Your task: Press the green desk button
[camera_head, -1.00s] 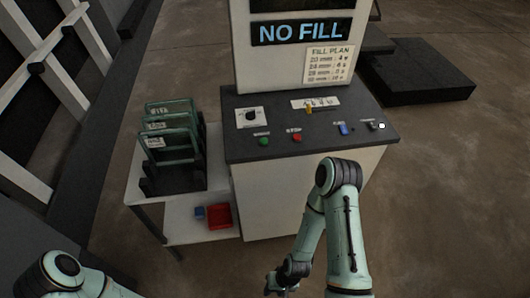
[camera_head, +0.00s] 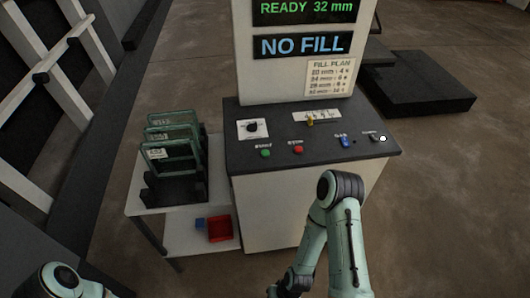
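The green button (camera_head: 265,153) sits on the dark sloped top of the control desk (camera_head: 365,151), toward its front left. A red button (camera_head: 298,149) is just to its right. My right arm rises in front of the desk and bends down. Its gripper end (camera_head: 284,290) is at the bottom edge, partly cut off and below the desk top, well apart from the green button. My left arm shows only at the bottom left corner, and its gripper is out of view. Nothing touches the green button.
A dial (camera_head: 252,127), a yellow lever (camera_head: 310,120) and a blue switch (camera_head: 345,141) are also on the desk. The display (camera_head: 302,45) reads "NO FILL", with "READY 32 mm" above. A side table (camera_head: 146,207) holds green-framed racks (camera_head: 172,150); a red bin (camera_head: 219,229) is below.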

